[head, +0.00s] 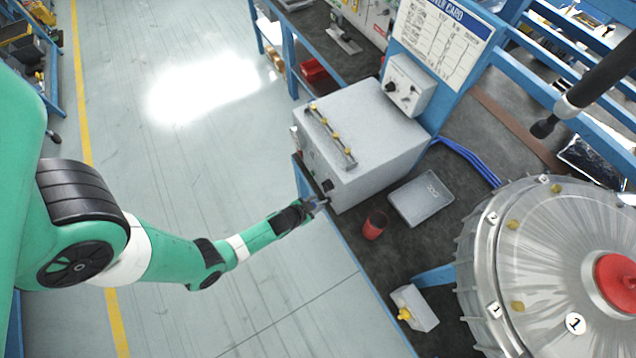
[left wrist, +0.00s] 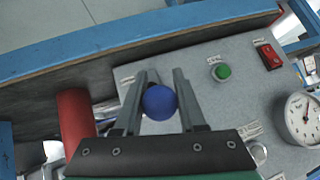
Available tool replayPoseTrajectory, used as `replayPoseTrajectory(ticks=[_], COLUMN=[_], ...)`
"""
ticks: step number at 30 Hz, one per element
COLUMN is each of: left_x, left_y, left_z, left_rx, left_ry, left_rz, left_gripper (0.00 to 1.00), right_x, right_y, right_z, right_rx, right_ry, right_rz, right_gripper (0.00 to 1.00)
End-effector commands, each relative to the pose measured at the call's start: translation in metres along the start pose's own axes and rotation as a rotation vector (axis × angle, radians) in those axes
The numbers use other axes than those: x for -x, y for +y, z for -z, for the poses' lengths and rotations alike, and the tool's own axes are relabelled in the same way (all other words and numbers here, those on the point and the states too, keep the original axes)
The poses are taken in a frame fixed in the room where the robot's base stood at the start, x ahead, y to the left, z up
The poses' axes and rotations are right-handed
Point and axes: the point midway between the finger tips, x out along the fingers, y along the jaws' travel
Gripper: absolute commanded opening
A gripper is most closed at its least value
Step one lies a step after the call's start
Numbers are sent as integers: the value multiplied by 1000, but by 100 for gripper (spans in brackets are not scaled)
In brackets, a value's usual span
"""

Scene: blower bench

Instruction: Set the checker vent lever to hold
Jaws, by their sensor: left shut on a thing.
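The checker is a grey box (head: 365,135) on the bench, with its front panel (left wrist: 235,105) filling the right of the left wrist view. A blue ball knob (left wrist: 160,102), which looks like the vent lever's end, sits between the fingers of my left gripper (left wrist: 160,88). The gripper is shut on this knob. The lever's shaft and pivot are hidden behind the knob and fingers. Small labels lie around it, too small to read. In the head view my left gripper (head: 318,204) is at the checker's front face.
The panel carries a green button (left wrist: 221,72), a red switch (left wrist: 268,57) and a round gauge (left wrist: 303,118). A red cup (head: 374,225) and a grey tray (head: 420,197) stand beside the checker. A large metal blower housing (head: 545,260) fills the right. Floor left of the bench is clear.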

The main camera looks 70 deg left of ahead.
Motion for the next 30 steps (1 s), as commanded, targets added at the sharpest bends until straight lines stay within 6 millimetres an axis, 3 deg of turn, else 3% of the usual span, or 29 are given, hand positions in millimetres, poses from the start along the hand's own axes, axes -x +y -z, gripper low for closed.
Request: replayPoseTrajectory(ticks=[8, 9, 13, 23, 26, 30], left_x=[0, 0, 0, 3, 15, 46], left_y=[0, 0, 0, 0, -1, -1], left_z=[1, 1, 1, 1, 2, 3], left_rx=[-1, -1, 0, 0, -1, -2], left_ry=[3, 3, 3, 2, 2, 1], left_rz=[1, 1, 1, 0, 0, -1], left_gripper=[0, 45, 69, 70, 70, 70], right_x=[0, 0, 0, -2, -7, -18], right_y=[0, 0, 0, 0, 0, 0], right_z=[0, 0, 0, 1, 6, 17], right_rx=[0, 0, 0, 0, 0, 0], right_ry=[0, 0, 0, 0, 0, 0], right_rz=[0, 0, 0, 0, 0, 0], right_gripper=[69, 69, 69, 69, 69, 69])
